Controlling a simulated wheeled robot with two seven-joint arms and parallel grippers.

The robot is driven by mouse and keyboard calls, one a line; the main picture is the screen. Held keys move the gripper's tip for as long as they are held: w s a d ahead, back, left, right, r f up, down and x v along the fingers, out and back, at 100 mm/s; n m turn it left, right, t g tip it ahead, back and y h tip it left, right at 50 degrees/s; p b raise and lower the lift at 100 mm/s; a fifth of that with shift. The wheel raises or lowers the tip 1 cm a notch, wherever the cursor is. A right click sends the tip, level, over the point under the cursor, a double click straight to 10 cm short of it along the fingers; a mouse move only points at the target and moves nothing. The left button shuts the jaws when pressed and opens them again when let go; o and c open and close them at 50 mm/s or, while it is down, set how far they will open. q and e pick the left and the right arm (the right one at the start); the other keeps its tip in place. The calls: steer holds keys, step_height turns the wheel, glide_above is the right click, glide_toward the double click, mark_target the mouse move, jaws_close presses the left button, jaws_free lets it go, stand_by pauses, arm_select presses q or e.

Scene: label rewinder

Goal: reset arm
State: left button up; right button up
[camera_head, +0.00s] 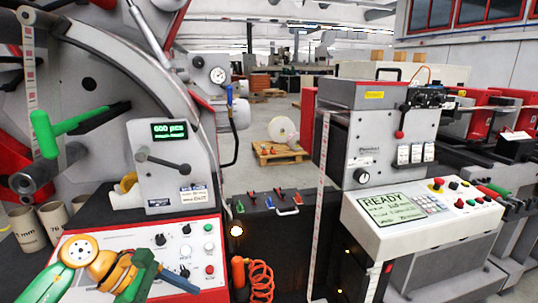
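A grey counter box (172,185) with a green digital display stands on the left machine. A short dark lever with a round knob (142,155) crosses its front. A green T-shaped handle (62,128) with a dark tapered end sits further left, in front of the large grey curved frame. My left arm comes in at the bottom left with green, white and orange links. Its gripper (143,275) is in front of the lower control panel, below the counter box and apart from it. Its fingertips are too unclear to tell their opening. My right gripper is not in view.
The panel (198,228) with knobs and buttons is close behind my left gripper. Cardboard cores (52,217) stand at the left. A dark cabinet (285,222) bears small tools. The right console (395,212) reads READY. A paper web (320,200) runs down between the machines.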

arm_select(q)
steer(key=w+d+f+n+t+h, duration=0.4)
steer(key=d+f+n+t+h, duration=0.15)
steer(key=n, duration=0.95)
steer(key=s+a+f+n+t+y, duration=0.1)
steer(key=a+f+n+t+y, duration=0.15)
steer(key=f+n, duration=0.45)
steer(key=s+a+f+n+t+y, duration=0.1)
steer(key=a+f+n+y, duration=0.1)
steer(key=f+n+y, duration=0.35)
steer(key=s+a+f+n+t+y, duration=0.1)
steer(key=s+a+f+n+y, duration=0.15)
steer(key=f+n, duration=0.6)
steer(key=s+a+f+n+g+y, duration=0.2)
steer(key=s+a+f+n+g, duration=0.15)
steer(key=s+f+n, duration=0.65)
steer(key=s+d+f+n+g, duration=0.1)
steer(key=s+f+n+g, duration=0.1)
steer(key=s, duration=1)
steer(key=s+d+f+n+g+y, duration=0.1)
steer(key=s+f+n+g, duration=0.2)
steer(key=s, duration=1)
step_height(320, 180, down, 4)
steer(key=shift+s+d+n+g+y, duration=0.15)
steer(key=shift+d+n+g+y, duration=0.2)
steer(key=shift+g, duration=0.9)
